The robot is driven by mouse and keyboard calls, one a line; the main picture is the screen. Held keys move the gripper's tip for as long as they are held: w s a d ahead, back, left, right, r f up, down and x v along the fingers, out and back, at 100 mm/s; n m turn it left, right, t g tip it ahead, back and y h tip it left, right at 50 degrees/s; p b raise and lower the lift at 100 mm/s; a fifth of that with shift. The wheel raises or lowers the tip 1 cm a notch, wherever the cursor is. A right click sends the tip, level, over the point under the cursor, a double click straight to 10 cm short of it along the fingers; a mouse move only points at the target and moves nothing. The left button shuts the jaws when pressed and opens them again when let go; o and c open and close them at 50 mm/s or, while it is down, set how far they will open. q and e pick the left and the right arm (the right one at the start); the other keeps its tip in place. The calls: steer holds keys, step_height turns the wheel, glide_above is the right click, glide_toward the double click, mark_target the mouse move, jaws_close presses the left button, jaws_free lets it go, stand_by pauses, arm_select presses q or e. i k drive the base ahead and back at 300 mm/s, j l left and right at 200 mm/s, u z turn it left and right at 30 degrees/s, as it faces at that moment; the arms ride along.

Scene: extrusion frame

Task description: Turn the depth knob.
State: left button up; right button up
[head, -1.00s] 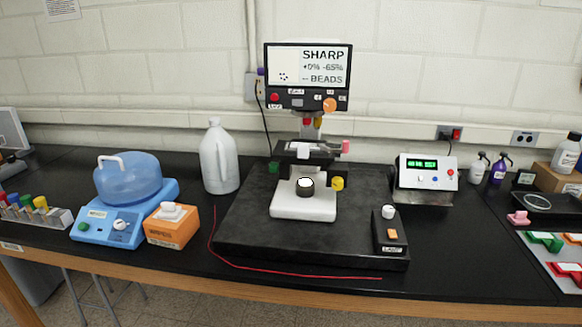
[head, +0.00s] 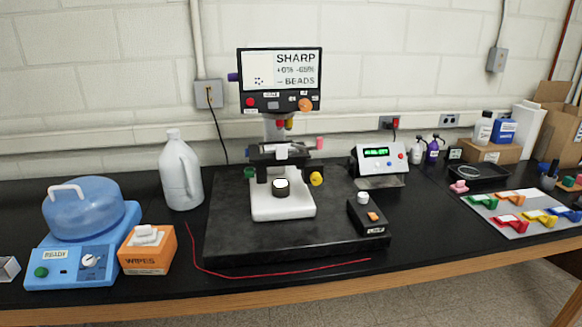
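A microscope-like instrument (head: 285,206) with a white base stands on a black slab (head: 228,235) in the middle of the head view. Its screen (head: 282,70) reads "SHARP", "+0% -65%" and "BEADS". It has several coloured knobs: an orange knob (head: 305,105) on the panel under the screen, a yellow knob (head: 316,179) at the right of the base, a green knob (head: 250,173) at the left, a pink knob (head: 320,143) by the stage and a purple knob (head: 233,77) beside the screen. I cannot read which is the depth knob. Neither gripper is in view.
A small black box (head: 368,221) with a white knob sits on the slab's right. A red cord (head: 270,275) runs along its front. An orange wipes box (head: 147,252), blue device (head: 70,268) and white jug (head: 181,172) stand left; a green-display box (head: 379,162) and coloured clips (head: 511,225) lie right.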

mark_target(249, 172)
steer(key=i+j, duration=0.1)
steer(key=j, duration=0.3)
steer(key=i+j+z, duration=0.1)
steer(key=j, duration=0.65)
steer(key=i, duration=0.2)
